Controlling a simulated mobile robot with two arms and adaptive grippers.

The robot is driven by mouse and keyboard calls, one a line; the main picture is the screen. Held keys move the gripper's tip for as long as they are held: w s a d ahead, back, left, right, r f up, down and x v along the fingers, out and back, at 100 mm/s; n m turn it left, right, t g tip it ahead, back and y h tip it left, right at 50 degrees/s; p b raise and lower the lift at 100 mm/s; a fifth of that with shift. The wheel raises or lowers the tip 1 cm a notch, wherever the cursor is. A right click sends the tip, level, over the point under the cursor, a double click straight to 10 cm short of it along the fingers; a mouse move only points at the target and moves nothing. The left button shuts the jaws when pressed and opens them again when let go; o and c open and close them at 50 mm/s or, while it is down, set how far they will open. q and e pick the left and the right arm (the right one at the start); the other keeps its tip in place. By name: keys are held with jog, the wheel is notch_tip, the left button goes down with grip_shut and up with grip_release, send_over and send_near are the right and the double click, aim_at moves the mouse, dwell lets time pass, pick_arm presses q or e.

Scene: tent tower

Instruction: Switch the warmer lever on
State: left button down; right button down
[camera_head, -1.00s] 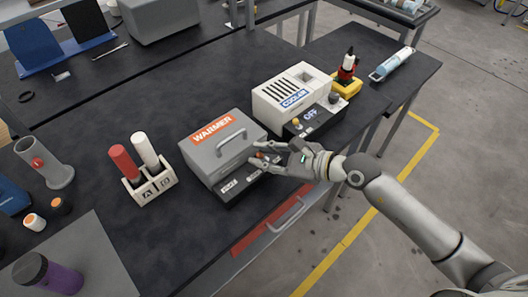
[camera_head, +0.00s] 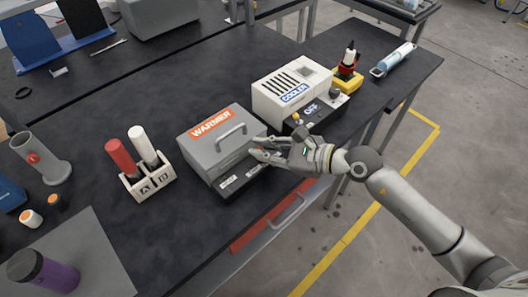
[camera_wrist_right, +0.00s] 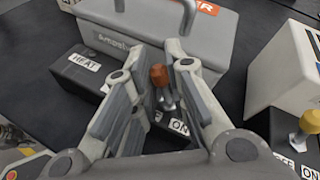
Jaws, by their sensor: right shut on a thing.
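The grey warmer (camera_head: 222,150) with an orange label and a top handle sits on the dark bench. Its dark control base (camera_head: 232,186) projects at the front, and it also shows in the wrist view with a HEAT label (camera_wrist_right: 84,62) and an ON label (camera_wrist_right: 179,126). The warmer lever (camera_wrist_right: 159,77), with an orange-brown knob, stands beside the ON label. My right gripper (camera_head: 262,147) is at the front right of the warmer, its fingers shut around the lever and hiding it in the head view. My left gripper is out of view.
A white cooler (camera_head: 291,92) with its own knob stands just right of the warmer. A rack (camera_head: 149,183) with red and white cylinders stands to the left. The bench's front edge runs below the warmer, above a red drawer (camera_head: 265,228).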

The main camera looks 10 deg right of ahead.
jog(key=m+b, duration=0.1)
jog(key=b, duration=0.1)
jog(key=d+m+y+b, duration=0.1)
jog(key=b, duration=0.1)
jog(key=w+m+y+b, duration=0.1)
jog(key=b, duration=0.1)
jog(key=shift+d+f, duration=0.2)
jog(key=shift+f, duration=0.05)
jog(key=shift+w+d+r+m+y+b, duration=0.25)
jog(key=shift+m+y+b, duration=0.35)
jog(key=shift+b, duration=0.7)
jog(key=c, duration=1.7)
grip_release()
jog(key=v, duration=1.2)
